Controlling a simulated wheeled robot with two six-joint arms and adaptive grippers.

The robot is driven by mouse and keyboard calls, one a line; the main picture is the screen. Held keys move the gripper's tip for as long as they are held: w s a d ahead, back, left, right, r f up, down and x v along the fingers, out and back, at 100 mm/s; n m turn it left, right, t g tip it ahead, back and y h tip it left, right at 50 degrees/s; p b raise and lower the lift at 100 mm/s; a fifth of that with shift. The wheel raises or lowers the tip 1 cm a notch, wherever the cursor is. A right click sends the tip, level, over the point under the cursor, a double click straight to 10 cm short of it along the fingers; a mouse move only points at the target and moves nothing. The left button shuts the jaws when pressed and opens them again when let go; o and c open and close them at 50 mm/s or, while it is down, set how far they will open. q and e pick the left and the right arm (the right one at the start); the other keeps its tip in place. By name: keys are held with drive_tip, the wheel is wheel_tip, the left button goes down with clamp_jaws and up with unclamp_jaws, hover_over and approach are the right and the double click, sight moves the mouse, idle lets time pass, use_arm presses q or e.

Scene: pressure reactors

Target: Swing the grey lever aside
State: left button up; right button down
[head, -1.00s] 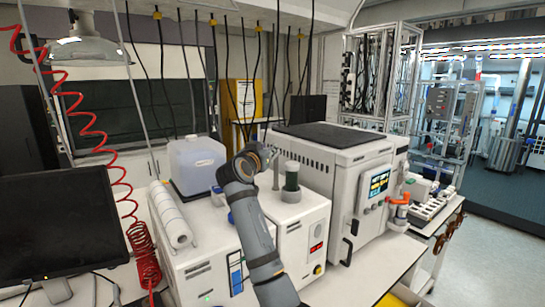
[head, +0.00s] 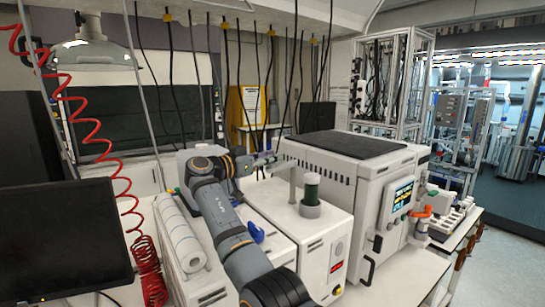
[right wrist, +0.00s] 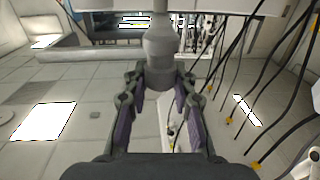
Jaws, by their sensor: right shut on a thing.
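The grey lever stands on the white reactor housing (head: 325,232), beside a dark green capped vessel (head: 311,186) in a grey collar. Its upright post (head: 293,184) shows just left of the vessel. My right gripper (head: 270,160) reaches in from the left at the height of the post's top. The exact contact is partly hidden by the fingers. My left gripper is not in view.
A large white instrument (head: 345,185) with a lit screen stands close on the right. A paper roll (head: 183,232) lies left of my arm. Black cables (head: 225,80) hang behind. A dark monitor (head: 65,240) and red coiled hose (head: 150,265) are at left.

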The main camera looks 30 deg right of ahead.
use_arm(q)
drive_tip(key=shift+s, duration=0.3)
use_arm(e)
drive_tip(key=c, duration=1.1)
unclamp_jaws()
drive_tip(key=shift+d+f, duration=0.1)
drive_tip(key=shift+o, duration=0.2)
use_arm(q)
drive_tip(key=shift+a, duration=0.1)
use_arm(e)
drive_tip(key=shift+a, duration=0.3)
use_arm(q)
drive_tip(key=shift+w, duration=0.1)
use_arm(e)
drive_tip(key=v, duration=1.1)
drive_tip(key=shift+a, duration=0.25)
drive_tip(key=shift+s, duration=0.15)
